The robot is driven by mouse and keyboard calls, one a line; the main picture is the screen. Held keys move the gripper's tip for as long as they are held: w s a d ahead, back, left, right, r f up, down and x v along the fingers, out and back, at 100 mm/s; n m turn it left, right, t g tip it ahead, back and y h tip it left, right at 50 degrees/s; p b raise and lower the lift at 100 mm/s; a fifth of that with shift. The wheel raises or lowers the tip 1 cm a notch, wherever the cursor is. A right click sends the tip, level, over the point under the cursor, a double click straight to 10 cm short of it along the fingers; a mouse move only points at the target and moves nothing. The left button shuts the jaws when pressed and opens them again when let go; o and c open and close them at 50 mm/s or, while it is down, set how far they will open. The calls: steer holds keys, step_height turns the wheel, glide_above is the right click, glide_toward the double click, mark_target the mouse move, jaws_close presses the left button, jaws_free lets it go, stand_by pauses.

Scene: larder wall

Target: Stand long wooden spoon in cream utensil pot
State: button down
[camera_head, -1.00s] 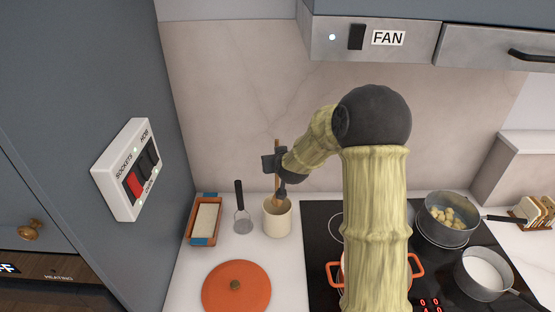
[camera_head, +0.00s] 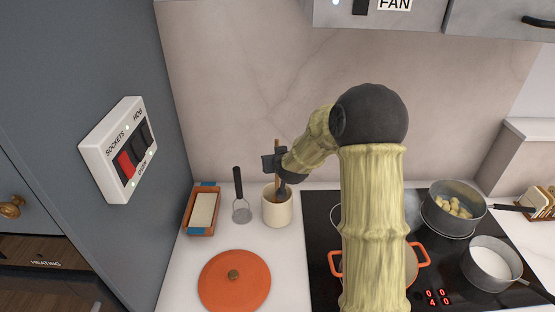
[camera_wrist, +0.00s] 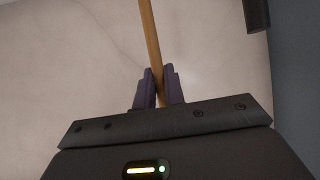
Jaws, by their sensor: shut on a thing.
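The long wooden spoon (camera_head: 277,147) stands roughly upright, its handle rising above my gripper. My gripper (camera_head: 281,188) is shut on the handle, at the mouth of the cream utensil pot (camera_head: 278,212). The spoon's lower part goes down at the pot's opening, and its end is hidden by the pot and gripper. I cannot tell whether it touches the bottom. In the wrist view the handle (camera_wrist: 151,38) passes between the dark fingers of my gripper (camera_wrist: 158,88) and leans slightly.
A slotted utensil (camera_head: 240,203) and a terracotta-coloured tray (camera_head: 190,222) are left of the pot. An orange lid (camera_head: 234,287) lies in front. On the right is the black hob (camera_head: 322,210) with an orange-handled pan (camera_head: 421,254) and two saucepans (camera_head: 455,222) (camera_head: 492,262).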

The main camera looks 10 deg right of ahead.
steer(key=c, duration=1.4)
jaws_free()
steer(key=shift+s, duration=0.1)
steer(key=b+v, duration=0.4)
steer(key=v, duration=1.3)
steer(key=shift+r, duration=0.15)
steer(key=s+f+g, duration=0.9)
steer(key=s+f, duration=0.5)
steer(key=s, duration=0.4)
